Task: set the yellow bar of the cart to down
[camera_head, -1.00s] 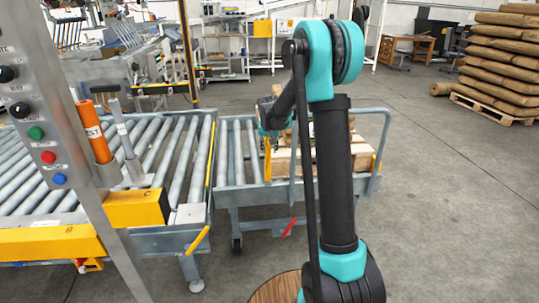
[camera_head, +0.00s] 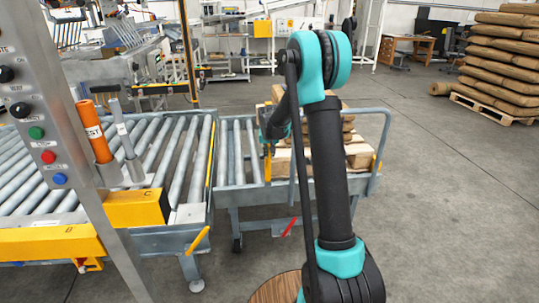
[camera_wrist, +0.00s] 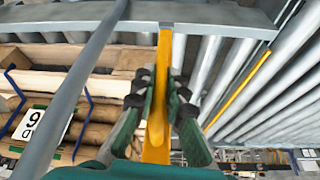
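The yellow bar (camera_head: 267,163) of the cart (camera_head: 243,187) stands upright at the cart's near side, between its roller part and the load. In the wrist view the yellow bar (camera_wrist: 165,52) runs from the grey frame at the top down between my fingers. My gripper (camera_wrist: 160,78) has one dark-green finger on each side of the bar, with the tips close to it. I cannot tell whether the fingers press on it. In the head view my gripper (camera_head: 270,143) is at the bar's upper part, partly hidden by my arm.
Sacks on a wooden pallet (camera_head: 358,152) lie on the cart, partly behind my arm. A red handle (camera_head: 289,227) hangs below it. A roller conveyor (camera_head: 170,155) with a yellow lever (camera_head: 198,240) is on the left. Stacked sacks (camera_head: 500,60) stand at the back right. The right floor is clear.

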